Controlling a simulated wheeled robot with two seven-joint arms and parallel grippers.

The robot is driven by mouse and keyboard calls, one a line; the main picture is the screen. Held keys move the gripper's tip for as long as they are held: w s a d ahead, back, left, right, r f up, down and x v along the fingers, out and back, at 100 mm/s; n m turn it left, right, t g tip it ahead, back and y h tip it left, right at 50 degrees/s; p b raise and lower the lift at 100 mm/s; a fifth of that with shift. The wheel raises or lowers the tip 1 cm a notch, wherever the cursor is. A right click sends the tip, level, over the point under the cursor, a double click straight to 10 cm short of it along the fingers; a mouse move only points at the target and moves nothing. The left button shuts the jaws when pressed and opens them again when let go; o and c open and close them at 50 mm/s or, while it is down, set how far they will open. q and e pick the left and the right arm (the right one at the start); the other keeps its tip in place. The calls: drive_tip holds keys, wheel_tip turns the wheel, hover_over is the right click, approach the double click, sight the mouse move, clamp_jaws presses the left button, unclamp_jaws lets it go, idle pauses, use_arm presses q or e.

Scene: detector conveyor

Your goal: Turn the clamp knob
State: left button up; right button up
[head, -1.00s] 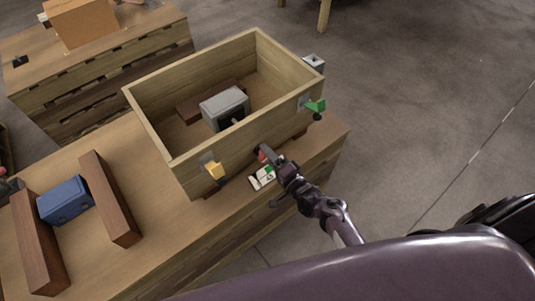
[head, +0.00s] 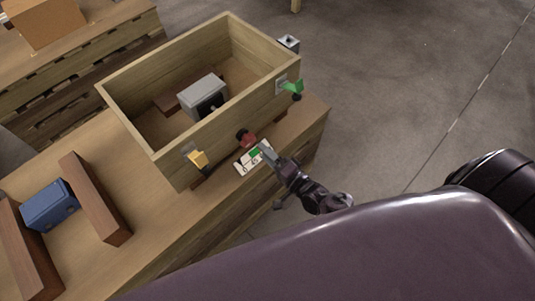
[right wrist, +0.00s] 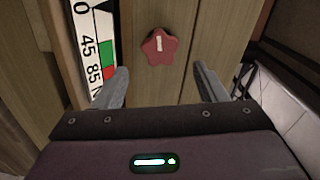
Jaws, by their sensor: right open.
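The red star-shaped clamp knob (head: 246,138) sits on the front wall of the wooden box (head: 140,144). In the right wrist view the knob (right wrist: 158,46) shows a white line mark and lies ahead of my right gripper (right wrist: 162,84), between its two spread fingers but beyond their tips. In the head view my right gripper (head: 266,153) is open and empty, just in front of the knob. A white scale label (head: 253,158) with a green part lies below the knob. It also shows in the right wrist view (right wrist: 100,50) with numbers and green and red bands. My left gripper is not in view.
A grey device (head: 203,94) sits inside the box. A yellow part (head: 198,160) and a green part (head: 293,87) are on the box's front wall. A blue block (head: 48,205) stands between brown wooden bars at the left.

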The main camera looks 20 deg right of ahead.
sight(251, 142)
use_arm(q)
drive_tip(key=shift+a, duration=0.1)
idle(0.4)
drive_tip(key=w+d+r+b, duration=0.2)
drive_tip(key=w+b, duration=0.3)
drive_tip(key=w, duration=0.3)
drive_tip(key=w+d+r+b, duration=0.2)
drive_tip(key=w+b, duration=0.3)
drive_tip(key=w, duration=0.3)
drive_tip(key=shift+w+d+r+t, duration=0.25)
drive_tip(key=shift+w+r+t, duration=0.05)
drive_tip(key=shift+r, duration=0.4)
use_arm(e)
drive_tip(key=w+a+n, duration=0.1)
drive_tip(key=w+n, duration=0.1)
drive_tip(key=n, duration=0.2)
drive_tip(key=w+a+n, duration=0.1)
drive_tip(key=w+n, duration=0.2)
drive_tip(key=n, duration=0.2)
drive_tip(key=w+a+n, duration=0.1)
drive_tip(key=w+n, duration=0.1)
drive_tip(key=n, duration=0.3)
drive_tip(key=shift+w+r, duration=0.1)
drive_tip(key=shift+w, duration=0.1)
